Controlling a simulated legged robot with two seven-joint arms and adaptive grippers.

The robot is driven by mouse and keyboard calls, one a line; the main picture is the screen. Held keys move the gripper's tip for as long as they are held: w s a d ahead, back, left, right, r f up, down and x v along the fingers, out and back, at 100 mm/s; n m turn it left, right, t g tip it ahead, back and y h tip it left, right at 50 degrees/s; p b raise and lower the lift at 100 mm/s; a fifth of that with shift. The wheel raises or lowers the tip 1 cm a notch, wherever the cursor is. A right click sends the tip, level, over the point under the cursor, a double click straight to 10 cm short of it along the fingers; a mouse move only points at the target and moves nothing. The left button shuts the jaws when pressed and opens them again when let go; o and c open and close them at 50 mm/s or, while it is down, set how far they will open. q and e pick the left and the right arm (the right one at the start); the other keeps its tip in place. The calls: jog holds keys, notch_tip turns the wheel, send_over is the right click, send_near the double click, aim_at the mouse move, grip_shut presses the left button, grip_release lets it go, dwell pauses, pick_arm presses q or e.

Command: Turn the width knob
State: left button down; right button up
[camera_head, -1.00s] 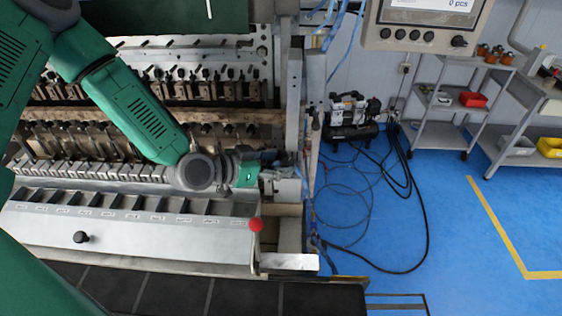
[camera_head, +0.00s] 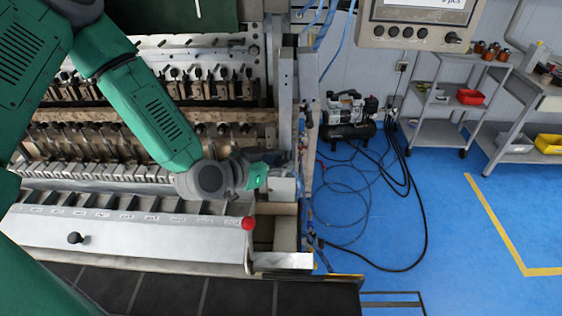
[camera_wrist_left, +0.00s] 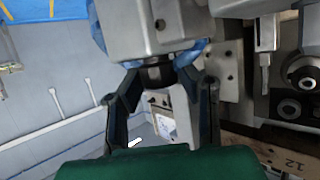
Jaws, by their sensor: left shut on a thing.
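My left gripper (camera_head: 280,163) is at the right end of the coil winder's front, beside a grey metal block (camera_head: 283,188). In the left wrist view, its two dark fingers (camera_wrist_left: 160,82) stand on either side of a dark round knob (camera_wrist_left: 155,74) under a grey metal housing (camera_wrist_left: 145,28). The gripper is shut on this knob, which seems to be the width knob. The fingertips are partly hidden by the housing and blue parts. In the head view the knob is hidden behind the gripper and wrist. My right gripper is in neither view.
A lever with a red ball (camera_head: 248,223) stands just in front of my left wrist. A grey upright post (camera_head: 286,95) rises behind the gripper. A control panel (camera_head: 415,22) hangs at upper right. Blue floor with hoses and a compressor (camera_head: 348,115) lies to the right.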

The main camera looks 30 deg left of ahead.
pick_arm(q)
jog(key=shift+s+d+f+n+y, duration=0.15)
jog(key=shift+n+y, duration=0.25)
jog(key=shift+y, duration=0.1)
jog(key=shift+s+d+f+n+y, duration=0.1)
jog(key=shift+s+f+n+y, duration=0.05)
jog(key=shift+n+y, duration=0.3)
jog(key=shift+n+t+y, duration=0.25)
jog(key=shift+t+y, duration=0.05)
jog(key=shift+y, duration=0.15)
jog(key=shift+a+f+n, duration=0.1)
jog(key=shift+a+n, duration=0.15)
jog(key=shift+n, duration=0.05)
jog(key=c, duration=1.2)
grip_release()
jog(key=shift+s+d, duration=0.1)
jog(key=shift+o, duration=0.2)
jog(key=shift+r, duration=0.25)
jog(key=shift+s, duration=0.1)
jog(key=v, duration=0.7)
jog(key=shift+s, duration=0.15)
